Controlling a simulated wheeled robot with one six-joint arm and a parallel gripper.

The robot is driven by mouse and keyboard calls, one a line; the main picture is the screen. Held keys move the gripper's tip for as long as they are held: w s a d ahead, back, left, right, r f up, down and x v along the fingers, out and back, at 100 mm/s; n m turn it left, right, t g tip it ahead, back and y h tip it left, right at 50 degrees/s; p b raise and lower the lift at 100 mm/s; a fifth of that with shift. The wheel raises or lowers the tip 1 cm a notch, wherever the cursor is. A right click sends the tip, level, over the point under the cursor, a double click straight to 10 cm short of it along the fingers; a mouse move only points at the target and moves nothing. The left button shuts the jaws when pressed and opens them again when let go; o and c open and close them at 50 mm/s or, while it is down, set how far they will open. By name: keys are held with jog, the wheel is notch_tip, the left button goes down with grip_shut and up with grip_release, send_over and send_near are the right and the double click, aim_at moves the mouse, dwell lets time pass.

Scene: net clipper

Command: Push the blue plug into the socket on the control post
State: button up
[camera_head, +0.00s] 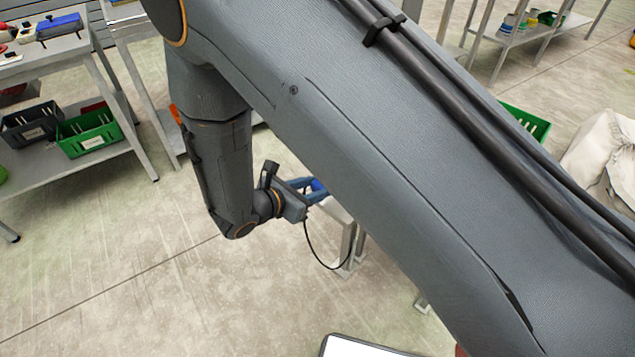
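My gripper (296,203) is near the middle of the picture, at the end of my folded arm, pointing right. A small blue part (318,187) shows at its front; it may be the blue plug, but its shape is partly hidden by my arm. A thin black cable (312,248) hangs in a loop below the gripper. A pale grey stand (347,245) is just right of and below the gripper; it may be the control post, mostly covered by my arm link. I see no socket. The fingers are too small and hidden to tell open from shut.
A grey shelf table (75,60) at the left holds a dark bin (32,128) and a green bin (92,132). Another shelf (520,38) stands at the upper right. A pale sack (603,155) is at the right. The floor at lower left is clear.

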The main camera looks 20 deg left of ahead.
jog(key=shift+w+d+b, duration=0.15)
jog(key=shift+w+d, duration=0.3)
jog(key=shift+w, duration=0.4)
jog(key=shift+w+d+b, duration=0.2)
jog(key=shift+w+d, duration=0.25)
jog(key=shift+w, duration=0.45)
jog(key=shift+w+d+b, duration=0.15)
jog(key=shift+w+d, duration=0.3)
jog(key=shift+w, duration=0.4)
jog(key=shift+w+d, duration=0.25)
jog(key=shift+w, duration=0.2)
dwell(1.0)
jog(key=o, duration=1.2)
jog(key=shift+c, duration=0.2)
jog(key=shift+s+b, duration=0.1)
jog(key=shift+b, duration=0.2)
jog(key=b+v, duration=0.1)
jog(key=v, duration=0.6)
jog(key=shift+s+a+r, duration=0.15)
jog(key=shift+s+r, duration=0.05)
jog(key=shift+s, duration=0.05)
